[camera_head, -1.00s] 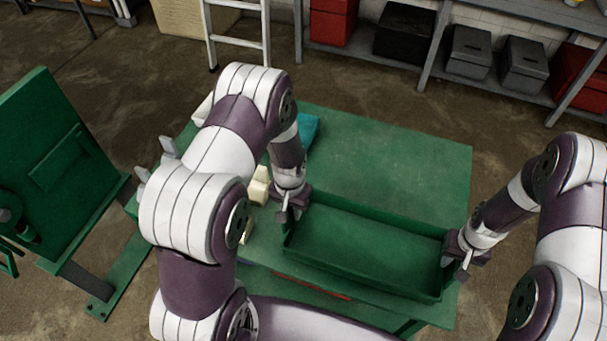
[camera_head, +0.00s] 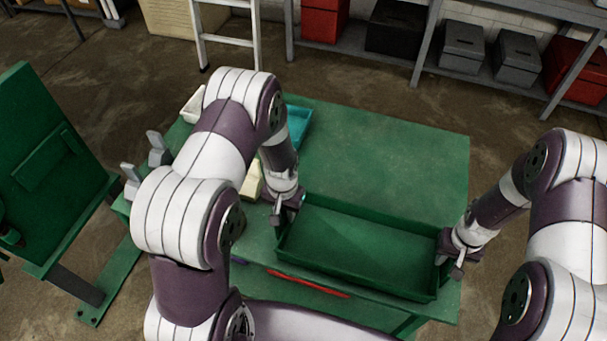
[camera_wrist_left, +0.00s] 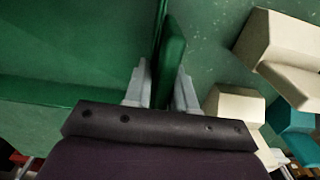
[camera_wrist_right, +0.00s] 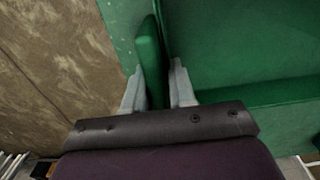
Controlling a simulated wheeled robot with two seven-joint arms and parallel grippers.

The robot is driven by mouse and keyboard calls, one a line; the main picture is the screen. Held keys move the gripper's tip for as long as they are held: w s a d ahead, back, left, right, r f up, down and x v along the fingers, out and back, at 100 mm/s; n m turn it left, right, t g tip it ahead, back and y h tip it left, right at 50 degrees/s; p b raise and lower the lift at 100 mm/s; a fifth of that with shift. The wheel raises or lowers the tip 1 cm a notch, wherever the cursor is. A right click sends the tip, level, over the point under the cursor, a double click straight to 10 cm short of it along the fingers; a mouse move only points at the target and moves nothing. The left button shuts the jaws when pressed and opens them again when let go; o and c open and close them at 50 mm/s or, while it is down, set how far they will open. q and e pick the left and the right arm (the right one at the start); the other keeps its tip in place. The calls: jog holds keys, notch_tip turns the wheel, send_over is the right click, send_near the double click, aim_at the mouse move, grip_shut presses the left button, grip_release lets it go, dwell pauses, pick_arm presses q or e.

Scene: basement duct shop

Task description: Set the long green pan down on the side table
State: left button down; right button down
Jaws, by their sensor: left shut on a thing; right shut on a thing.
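The long green pan (camera_head: 352,250) is an open rectangular tray over the near right part of the green side table (camera_head: 390,150). My left gripper (camera_head: 284,212) is shut on the pan's left end wall; the left wrist view shows the wall (camera_wrist_left: 171,60) between the two fingers. My right gripper (camera_head: 452,258) is shut on the pan's right end wall, which also shows between the fingers in the right wrist view (camera_wrist_right: 151,62). The pan looks level and empty. I cannot tell whether its bottom touches the table.
Cream blocks (camera_wrist_left: 285,50) and a teal bin (camera_head: 298,126) lie on the table left of the pan. A red strip (camera_head: 308,284) lies at the near side. The far right tabletop is bare. A green machine (camera_head: 50,170) stands at left; shelves with boxes (camera_head: 462,48) stand behind.

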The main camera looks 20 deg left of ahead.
pick_arm(q)
jog(key=c, duration=1.1)
grip_release()
jog(key=shift+a+f, duration=0.1)
jog(key=shift+a, duration=0.15)
pick_arm(e)
jog(key=c, duration=1.1)
grip_release()
jog(key=shift+d+f, duration=0.15)
jog(key=shift+d, duration=0.1)
pick_arm(q)
jog(key=shift+o, duration=0.9)
jog(key=shift+p, duration=0.3)
pick_arm(e)
jog(key=shift+o, duration=0.9)
pick_arm(q)
jog(key=shift+d, duration=0.1)
pick_arm(e)
jog(key=shift+a, duration=0.1)
pick_arm(q)
notch_tip(320, 180, up, 12)
jog(key=shift+f, duration=0.2)
jog(key=shift+r, duration=0.15)
pick_arm(e)
jog(key=shift+r, duration=0.4)
notch_tip(320, 180, up, 11)
jog(key=shift+s+f, duration=0.1)
jog(key=shift+f, duration=0.05)
jog(key=shift+r, duration=0.3)
